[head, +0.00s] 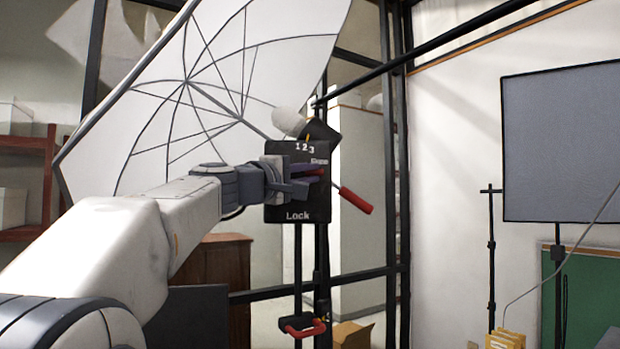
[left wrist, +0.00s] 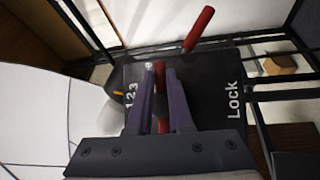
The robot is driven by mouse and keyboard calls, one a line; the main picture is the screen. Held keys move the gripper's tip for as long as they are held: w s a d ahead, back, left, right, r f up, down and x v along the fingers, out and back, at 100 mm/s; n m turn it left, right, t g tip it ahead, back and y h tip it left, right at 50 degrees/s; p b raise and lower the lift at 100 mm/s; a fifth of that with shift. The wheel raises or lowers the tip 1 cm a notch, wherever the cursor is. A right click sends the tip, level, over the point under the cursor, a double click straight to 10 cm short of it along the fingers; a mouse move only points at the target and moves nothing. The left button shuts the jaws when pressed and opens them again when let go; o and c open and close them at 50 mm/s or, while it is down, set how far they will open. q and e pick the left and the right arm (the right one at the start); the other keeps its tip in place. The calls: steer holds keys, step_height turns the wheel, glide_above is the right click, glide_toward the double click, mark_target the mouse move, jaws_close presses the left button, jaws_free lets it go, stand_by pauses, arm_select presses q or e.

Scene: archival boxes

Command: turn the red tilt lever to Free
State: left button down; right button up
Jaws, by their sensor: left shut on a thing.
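The black panel (head: 321,206) has "1 2 3" at its top, a small partly covered word at its upper right that looks like "Free", and "Lock" at its bottom. My left gripper (head: 305,180) is in front of it, its fingers shut around the red lever (head: 323,171). The lever's red end shows just below the upper-right word, well above "Lock". In the left wrist view, the lever (left wrist: 159,68) lies between the two purple-grey fingers, with "1 2 3" on the left and "Lock" on the right of the panel (left wrist: 208,82). My right gripper is not in view.
A second red handle (head: 356,201) sticks out right of the panel. A large white umbrella (head: 150,110) stands behind my left arm. A red clamp (head: 303,328) is low on the stand. A grey screen (head: 560,140) stands at the right.

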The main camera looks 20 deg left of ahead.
arm_select(q)
steer(key=c, duration=0.8)
jaws_free()
steer(key=shift+c, duration=0.2)
steer(key=shift+s, duration=0.1)
steer(key=b+v, duration=0.4)
steer(key=v, duration=0.6)
steer(key=shift+s+b, duration=0.25)
steer(key=shift+b, duration=0.05)
steer(key=shift+a+r, duration=0.1)
